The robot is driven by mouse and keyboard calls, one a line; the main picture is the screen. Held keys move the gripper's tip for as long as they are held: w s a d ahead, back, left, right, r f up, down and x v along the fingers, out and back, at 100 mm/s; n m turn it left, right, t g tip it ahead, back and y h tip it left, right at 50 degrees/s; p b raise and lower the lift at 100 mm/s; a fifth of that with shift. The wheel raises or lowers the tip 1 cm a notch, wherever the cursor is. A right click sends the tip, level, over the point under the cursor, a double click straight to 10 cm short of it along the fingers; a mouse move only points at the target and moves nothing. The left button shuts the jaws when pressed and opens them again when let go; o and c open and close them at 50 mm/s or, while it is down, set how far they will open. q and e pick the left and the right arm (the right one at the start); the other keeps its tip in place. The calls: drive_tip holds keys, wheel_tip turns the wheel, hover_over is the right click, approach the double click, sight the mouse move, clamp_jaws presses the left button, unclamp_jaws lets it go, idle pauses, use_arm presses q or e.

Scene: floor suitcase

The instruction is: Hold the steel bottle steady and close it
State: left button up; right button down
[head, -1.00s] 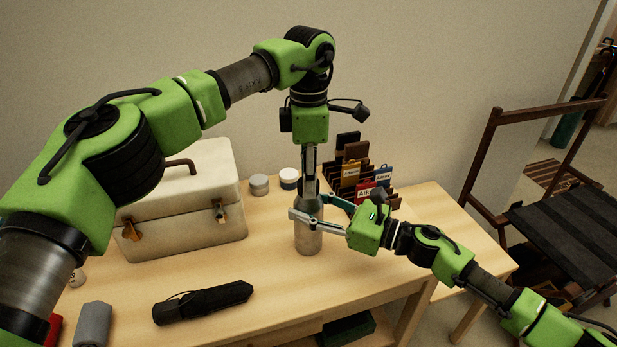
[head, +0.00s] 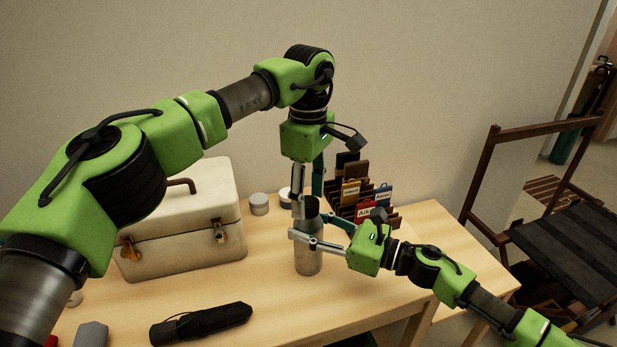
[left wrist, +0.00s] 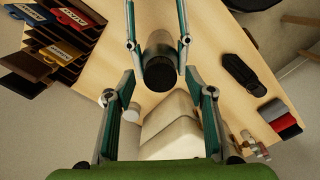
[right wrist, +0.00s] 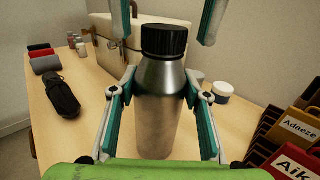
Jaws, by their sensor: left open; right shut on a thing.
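The steel bottle (head: 308,258) stands upright on the table with a black cap (right wrist: 164,40) on its top. Whether the cap is fully tightened cannot be told. My right gripper (head: 309,228) comes in from the right and is shut on the bottle's body, below the shoulder. My left gripper (head: 308,200) points down from above, open, its fingers on either side of the cap. In the left wrist view the cap (left wrist: 160,73) lies between the open left fingers, with a gap on each side. In the right wrist view the left fingertips show beside the cap, apart from it.
A cream metal case (head: 185,250) stands left of the bottle. A folded black umbrella (head: 202,324) lies in front. Small jars (head: 259,204) and a rack of labelled tags (head: 362,195) are behind. A dark chair (head: 560,235) is at the right. Bare tabletop surrounds the bottle's base.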

use_arm(q)
wheel_tip(320, 180, up, 11)
drive_tip(key=shift+r, duration=0.2)
idle(0.3)
use_arm(e)
drive_tip(key=c, duration=1.1)
unclamp_jaws()
drive_tip(key=shift+o, duration=0.2)
drive_tip(key=shift+d, duration=0.1)
drive_tip(key=v, duration=1.2)
